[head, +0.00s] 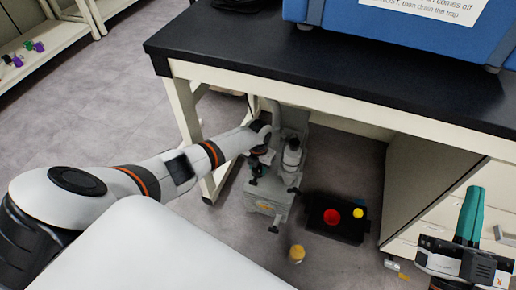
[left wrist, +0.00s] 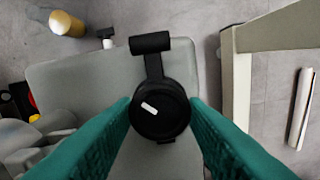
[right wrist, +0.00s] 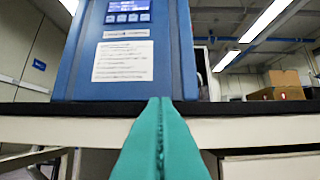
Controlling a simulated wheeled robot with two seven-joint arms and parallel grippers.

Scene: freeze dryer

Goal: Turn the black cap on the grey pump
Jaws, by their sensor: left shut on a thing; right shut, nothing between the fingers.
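The black cap (left wrist: 159,112), round with a white mark, sits on the grey pump (left wrist: 85,85) in the left wrist view. My left gripper (left wrist: 160,115) has its two green fingers against opposite sides of the cap. In the head view the grey pump (head: 268,192) stands on the floor under the bench, and my left gripper (head: 258,165) reaches down to it, partly hidden by my own arm. My right gripper (right wrist: 160,105) is shut and empty, pointing at the bench edge in the right wrist view. It also shows at the right of the head view (head: 472,195).
A black bench top (head: 330,70) overhangs the pump, with a blue freeze dryer (head: 400,35) on it. A black tray (head: 345,232) with a red container (head: 332,216) lies right of the pump. A bench leg (head: 188,115) is close at left.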

